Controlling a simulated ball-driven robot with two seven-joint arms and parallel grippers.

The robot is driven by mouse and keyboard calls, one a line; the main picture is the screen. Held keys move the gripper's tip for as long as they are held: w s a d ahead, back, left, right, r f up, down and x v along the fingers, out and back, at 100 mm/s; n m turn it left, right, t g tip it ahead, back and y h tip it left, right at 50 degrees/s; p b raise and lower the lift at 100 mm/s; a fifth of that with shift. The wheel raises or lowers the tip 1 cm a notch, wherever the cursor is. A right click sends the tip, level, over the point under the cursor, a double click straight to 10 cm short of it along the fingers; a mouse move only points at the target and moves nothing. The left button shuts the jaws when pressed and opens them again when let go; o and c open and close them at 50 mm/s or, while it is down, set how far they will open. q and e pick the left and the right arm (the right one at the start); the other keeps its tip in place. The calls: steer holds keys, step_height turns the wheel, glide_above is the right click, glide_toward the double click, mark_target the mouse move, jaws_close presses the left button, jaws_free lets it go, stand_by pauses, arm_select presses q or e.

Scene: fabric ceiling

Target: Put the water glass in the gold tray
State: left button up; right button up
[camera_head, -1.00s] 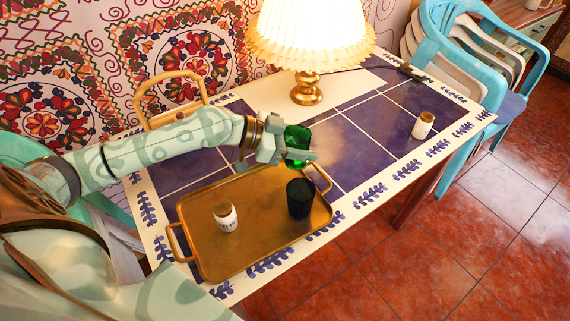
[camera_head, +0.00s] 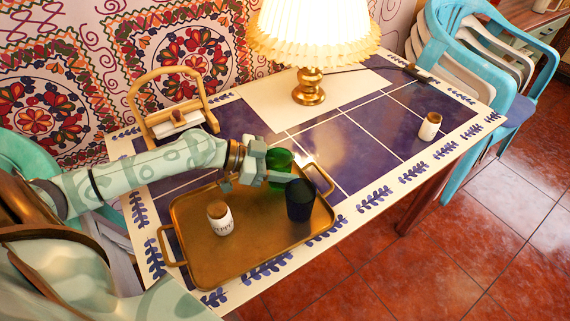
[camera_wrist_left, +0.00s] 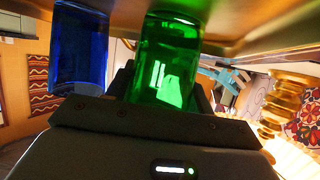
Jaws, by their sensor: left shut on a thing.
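My left gripper (camera_head: 276,176) is shut on the green glass (camera_head: 279,160), which is upright at the back right part of the gold tray (camera_head: 262,236). I cannot tell whether its base touches the tray. In the left wrist view the green glass (camera_wrist_left: 165,62) stands between the dark fingers, with the tray's underside-up image (camera_wrist_left: 250,22) along the top. A dark blue cup (camera_head: 299,202) stands on the tray just to the right and front; it shows left of the green glass in the wrist view (camera_wrist_left: 80,48). My right gripper is not in view.
A white jar with a brown lid (camera_head: 221,218) stands on the tray's left half. A similar jar (camera_head: 429,127) stands at the table's right. A lit lamp (camera_head: 309,88) and a wooden holder (camera_head: 172,110) are behind. The tray's front middle is clear.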

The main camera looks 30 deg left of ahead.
arm_select(q)
steer(key=o, duration=1)
steer(key=shift+f, duration=0.1)
steer(key=shift+r, duration=0.2)
steer(key=shift+p+v, duration=1.75)
steer(key=shift+v, duration=4.25)
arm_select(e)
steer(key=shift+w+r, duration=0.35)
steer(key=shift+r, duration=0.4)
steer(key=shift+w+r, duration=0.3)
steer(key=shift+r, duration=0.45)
arm_select(q)
steer(key=shift+w, duration=0.1)
